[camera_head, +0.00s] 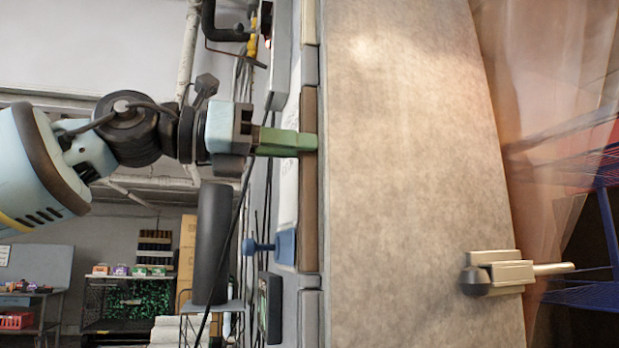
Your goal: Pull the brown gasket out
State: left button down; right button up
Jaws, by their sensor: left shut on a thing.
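The brown gasket (309,215) is a long narrow upright strip along the left edge of the large grey-beige panel (410,150). Grey edge pieces lie above and below it. My left gripper (311,143) reaches in from the left with its green fingers level, their tips at the upper part of the gasket. It is shut on the gasket; the fingers hide the gripped spot. The strip still looks straight and lined up with the panel edge. My right gripper is not in view.
A blue handle-like part (274,246) sits beside the gasket, below my left gripper. A metal latch (497,272) juts from the panel at lower right. Translucent curtain strips (545,90) hang on the right. Shelving with goods (130,300) stands in the left background.

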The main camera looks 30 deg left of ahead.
pick_arm(q)
jog(key=shift+s, duration=0.1)
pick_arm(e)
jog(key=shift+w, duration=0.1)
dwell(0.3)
pick_arm(q)
jog(key=shift+s+a, duration=0.25)
jog(key=shift+a, duration=0.05)
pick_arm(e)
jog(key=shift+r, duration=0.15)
pick_arm(q)
jog(key=shift+s+a, duration=0.15)
jog(key=shift+a, duration=0.05)
jog(key=shift+d, duration=0.1)
dwell(0.3)
jog(key=shift+s+a+p, duration=0.3)
jog(key=shift+s+a, duration=0.15)
jog(key=shift+s, duration=0.05)
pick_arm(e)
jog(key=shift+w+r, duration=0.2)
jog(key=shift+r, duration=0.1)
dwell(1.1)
